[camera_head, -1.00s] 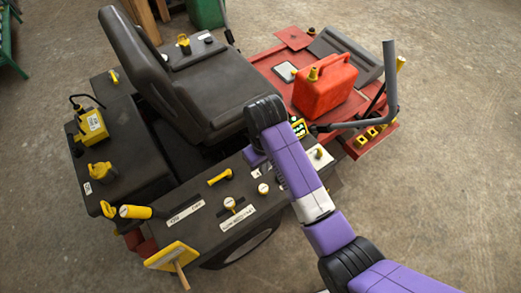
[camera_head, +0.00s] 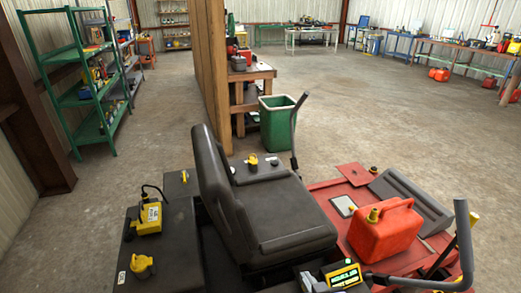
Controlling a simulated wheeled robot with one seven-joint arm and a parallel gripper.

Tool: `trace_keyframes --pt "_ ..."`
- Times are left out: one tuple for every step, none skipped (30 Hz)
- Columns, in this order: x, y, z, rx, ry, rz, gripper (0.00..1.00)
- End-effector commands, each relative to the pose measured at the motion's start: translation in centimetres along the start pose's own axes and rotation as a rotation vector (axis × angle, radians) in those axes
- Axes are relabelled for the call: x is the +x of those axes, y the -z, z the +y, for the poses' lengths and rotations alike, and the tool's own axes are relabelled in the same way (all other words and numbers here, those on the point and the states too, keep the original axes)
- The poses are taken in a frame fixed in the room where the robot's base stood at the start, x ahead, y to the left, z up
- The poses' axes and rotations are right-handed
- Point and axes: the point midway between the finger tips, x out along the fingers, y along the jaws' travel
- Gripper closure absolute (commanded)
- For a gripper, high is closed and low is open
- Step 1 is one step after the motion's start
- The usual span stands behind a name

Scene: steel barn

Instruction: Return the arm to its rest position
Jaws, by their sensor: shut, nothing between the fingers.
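My arm and gripper do not show in this view, so I cannot see how the arm is posed. A riding mower with a black seat (camera_head: 265,225) fills the lower middle of the picture. A red fuel can (camera_head: 385,232) with a yellow cap stands on its red deck (camera_head: 325,200). A small lit display (camera_head: 343,275) shows at the bottom edge. A small grey part beside the display is cut off, and I cannot tell what it is.
Grey bent control levers (camera_head: 464,245) rise at the mower's right. A yellow box (camera_head: 150,217) sits on its left side. Behind are a green bin (camera_head: 277,128), a wooden partition (camera_head: 205,70) and green shelves (camera_head: 85,95). The concrete floor (camera_head: 400,125) at the right is open.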

Motion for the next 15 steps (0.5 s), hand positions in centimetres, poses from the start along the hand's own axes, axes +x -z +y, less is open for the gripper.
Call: trace_keyframes --pt "-1.8 -0.9 0.2 0.010 -0.009 0.048 1.00" --pt "-2.8 -1.1 0.4 0.016 -0.013 0.079 1.00" --pt "-4.2 -1.4 0.6 0.023 -0.020 0.119 1.00" --pt "-5.3 -1.6 0.7 0.028 -0.025 0.148 1.00" --pt "-6.4 -1.8 0.8 0.033 -0.031 0.175 1.00" --pt "-7.9 -2.0 1.0 0.039 -0.038 0.210 1.00" --pt "-9.1 -2.2 1.2 0.043 -0.043 0.233 1.00" --pt "-10.3 -2.4 1.3 0.046 -0.048 0.256 1.00" --pt "-11.9 -2.6 1.5 0.050 -0.055 0.287 1.00" --pt "-13.1 -2.8 1.6 0.053 -0.060 0.307 1.00" --pt "-14.3 -3.0 1.7 0.056 -0.064 0.326 1.00" --pt "-16.0 -3.1 1.8 0.058 -0.071 0.351 1.00" --pt "-17.2 -3.2 1.9 0.060 -0.075 0.368 1.00" --pt "-18.5 -3.4 1.9 0.062 -0.080 0.383 1.00" --pt "-20.1 -3.6 2.0 0.064 -0.086 0.400 1.00"
